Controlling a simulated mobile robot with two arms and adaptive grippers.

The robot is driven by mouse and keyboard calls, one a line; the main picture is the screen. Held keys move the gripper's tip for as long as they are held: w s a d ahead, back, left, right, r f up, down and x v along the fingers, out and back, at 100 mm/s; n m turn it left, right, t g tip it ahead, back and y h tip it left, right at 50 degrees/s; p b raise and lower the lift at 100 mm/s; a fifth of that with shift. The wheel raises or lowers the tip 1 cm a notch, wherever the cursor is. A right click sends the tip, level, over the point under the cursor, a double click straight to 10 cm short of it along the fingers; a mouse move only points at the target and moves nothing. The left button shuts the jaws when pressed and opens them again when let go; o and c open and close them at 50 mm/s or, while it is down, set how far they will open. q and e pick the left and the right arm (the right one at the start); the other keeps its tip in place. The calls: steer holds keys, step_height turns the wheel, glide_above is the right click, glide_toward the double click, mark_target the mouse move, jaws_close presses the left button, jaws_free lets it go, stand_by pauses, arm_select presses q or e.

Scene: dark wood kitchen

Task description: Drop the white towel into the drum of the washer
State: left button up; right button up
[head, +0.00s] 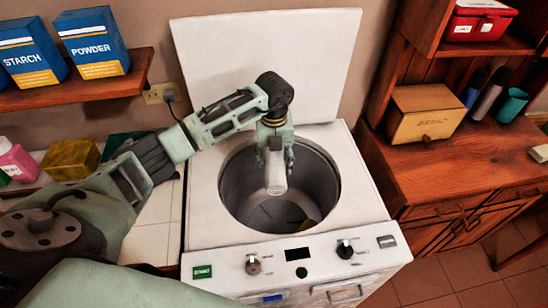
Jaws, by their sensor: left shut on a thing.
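The washer (208,222) is a white top-loader with its lid (270,55) standing open at the back. Its round grey drum (318,182) is open at the top. My left gripper (275,160) reaches over the drum opening from above and is shut on the white towel (276,180), a small pale roll that hangs below the fingers. The towel is over the drum opening; how deep it is cannot be told. My right gripper does not show.
Blue STARCH (28,55) and POWDER (92,45) boxes stand on a wooden shelf at upper left. A wooden cabinet at right holds a wooden box (425,112), bottles and a teal cup (512,105). Knobs (345,249) line the washer's front panel.

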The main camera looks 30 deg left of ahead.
mark_target(274, 158)
arm_select(q)
step_height(274, 158, down, 4)
steer(key=shift+f+b, duration=0.2)
steer(key=shift+b, duration=1.05)
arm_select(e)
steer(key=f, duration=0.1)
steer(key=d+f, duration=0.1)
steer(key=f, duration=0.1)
arm_select(q)
steer(key=o, duration=1.3)
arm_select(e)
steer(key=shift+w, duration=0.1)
arm_select(q)
steer(key=shift+r, duration=0.15)
step_height(274, 158, up, 12)
steer(key=shift+f, duration=0.1)
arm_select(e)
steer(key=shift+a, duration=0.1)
arm_select(q)
steer(key=shift+f, duration=0.1)
